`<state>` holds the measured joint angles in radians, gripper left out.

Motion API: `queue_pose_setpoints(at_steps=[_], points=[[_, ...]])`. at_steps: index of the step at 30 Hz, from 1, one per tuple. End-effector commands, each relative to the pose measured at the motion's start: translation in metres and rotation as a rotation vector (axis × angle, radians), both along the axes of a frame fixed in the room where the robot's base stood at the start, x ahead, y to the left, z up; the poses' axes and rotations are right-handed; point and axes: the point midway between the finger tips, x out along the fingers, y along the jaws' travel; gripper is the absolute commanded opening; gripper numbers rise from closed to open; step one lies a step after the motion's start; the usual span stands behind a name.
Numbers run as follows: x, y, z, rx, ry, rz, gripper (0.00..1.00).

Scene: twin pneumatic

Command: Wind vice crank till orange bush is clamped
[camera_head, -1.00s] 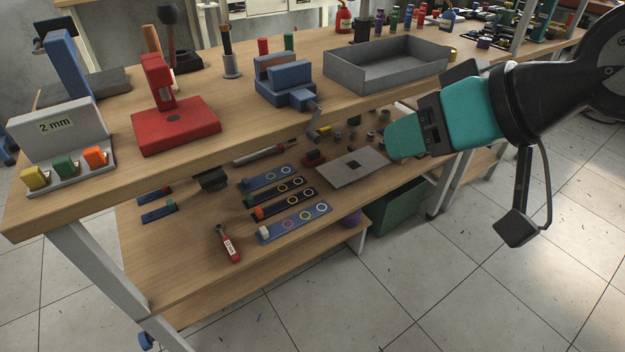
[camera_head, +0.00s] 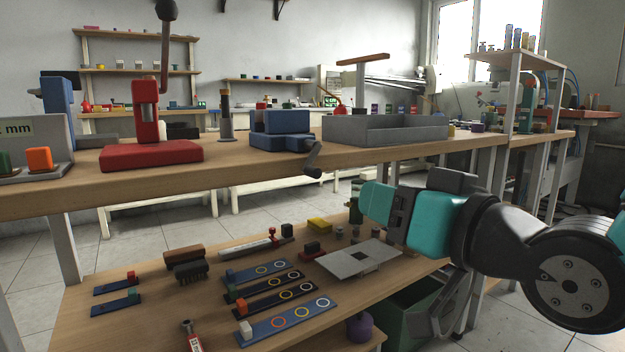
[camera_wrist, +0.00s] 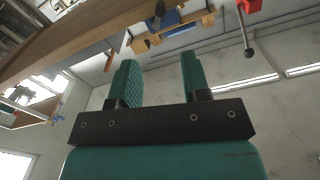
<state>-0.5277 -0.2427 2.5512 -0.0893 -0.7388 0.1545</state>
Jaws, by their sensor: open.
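The blue vice (camera_head: 280,131) stands on the upper bench top near its front edge. Its dark crank (camera_head: 313,160) hangs at its right front, over the bench edge. I cannot make out an orange bush between its jaws from this low angle. An orange block (camera_head: 39,160) sits in the grey stand at the far left. My gripper (camera_head: 369,200) is in front of the bench, to the right of and below the crank in the picture, apart from it. In the wrist view, my teal fingers (camera_wrist: 157,72) are spread with nothing between them.
A red press (camera_head: 150,150) stands left of the vice, and a grey tray (camera_head: 385,131) right of it. The lower shelf holds blue strips with rings (camera_head: 287,322) and a grey plate (camera_head: 358,258). The bench's front edge (camera_head: 240,172) lies close to my gripper.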

Motion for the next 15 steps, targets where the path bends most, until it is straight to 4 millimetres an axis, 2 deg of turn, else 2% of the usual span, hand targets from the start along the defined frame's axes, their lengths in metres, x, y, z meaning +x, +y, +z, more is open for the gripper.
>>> queue_pose_setpoints(at_steps=[1,4,15], points=[[0.005,0.004,0.005,-0.004,0.006,0.001,0.43],[0.016,0.011,0.005,-0.006,0.008,0.001,0.43],[0.036,0.025,0.007,-0.007,0.008,0.004,0.43]])
